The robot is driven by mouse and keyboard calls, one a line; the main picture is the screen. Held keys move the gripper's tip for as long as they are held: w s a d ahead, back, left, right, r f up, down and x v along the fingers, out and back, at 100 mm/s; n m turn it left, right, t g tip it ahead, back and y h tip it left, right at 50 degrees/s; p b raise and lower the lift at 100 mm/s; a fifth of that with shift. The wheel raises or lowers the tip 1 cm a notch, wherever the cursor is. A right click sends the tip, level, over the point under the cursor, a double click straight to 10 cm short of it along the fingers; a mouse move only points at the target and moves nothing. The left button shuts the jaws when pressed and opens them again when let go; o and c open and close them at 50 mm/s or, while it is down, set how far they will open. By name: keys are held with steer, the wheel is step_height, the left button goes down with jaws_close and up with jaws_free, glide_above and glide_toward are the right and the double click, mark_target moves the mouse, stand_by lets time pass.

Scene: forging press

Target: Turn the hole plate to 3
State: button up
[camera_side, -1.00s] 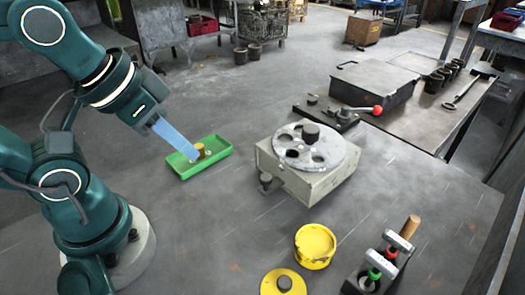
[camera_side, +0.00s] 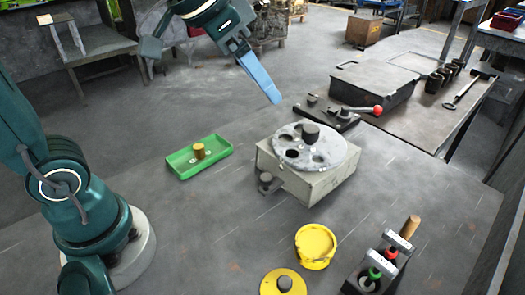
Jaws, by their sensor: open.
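The hole plate (camera_side: 325,153) is a round grey disc with several holes and a dark knob (camera_side: 310,132) standing near its middle. It lies on top of a pale box (camera_side: 318,185) that has a small dark knob (camera_side: 267,182) at its front left. No number can be read on the plate at this size. My gripper (camera_side: 276,98), with long blue fingers, is in the air above and to the left of the plate, apart from it. It is open and nothing shows between the fingers.
A green tray (camera_side: 182,170) with a brass cylinder (camera_side: 199,151) lies to the left. A yellow pot (camera_side: 314,246), a yellow lid (camera_side: 268,283) and a tool rack (camera_side: 366,272) are in front. A red-knobbed lever (camera_side: 376,111) and a dark case (camera_side: 372,86) are behind.

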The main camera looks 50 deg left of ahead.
steer(key=g, duration=0.1)
glide_toward(310, 129)
steer(key=w+f+g, duration=0.1)
steer(key=w+f, duration=0.1)
steer(key=shift+w+f+m+h, duration=0.3)
steer(key=shift+w+f+m, duration=0.05)
steer(key=shift+f+m, duration=0.05)
steer(key=shift+f, duration=0.4)
steer(key=shift+x, duration=2.35)
jaws_close()
